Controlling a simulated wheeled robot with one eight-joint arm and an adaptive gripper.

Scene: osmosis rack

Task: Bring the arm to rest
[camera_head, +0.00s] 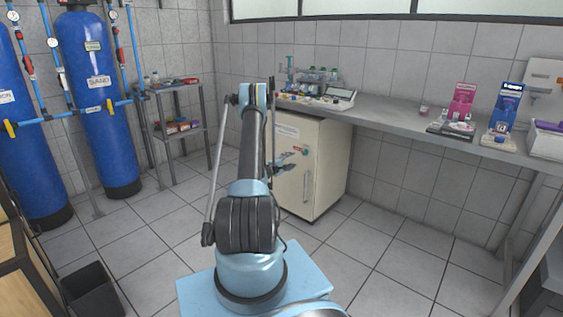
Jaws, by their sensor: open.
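My arm stands on its light blue base in the middle of the view, its dark link rising to a raised elbow. The far part of the arm is mostly hidden behind this link. My gripper (288,162) shows small just to the right of the link, in front of the cream cabinet (326,165). Its fingers are apart, and I see nothing between them. I cannot tell how far it is from the cabinet door.
A grey counter (391,117) runs along the back wall, with instruments (333,99), a pink box (462,100) and a blue box (506,105). Blue tanks (97,130) and a small metal rack (179,136) stand left. A black bin (92,291) is front left. Floor right of my base is clear.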

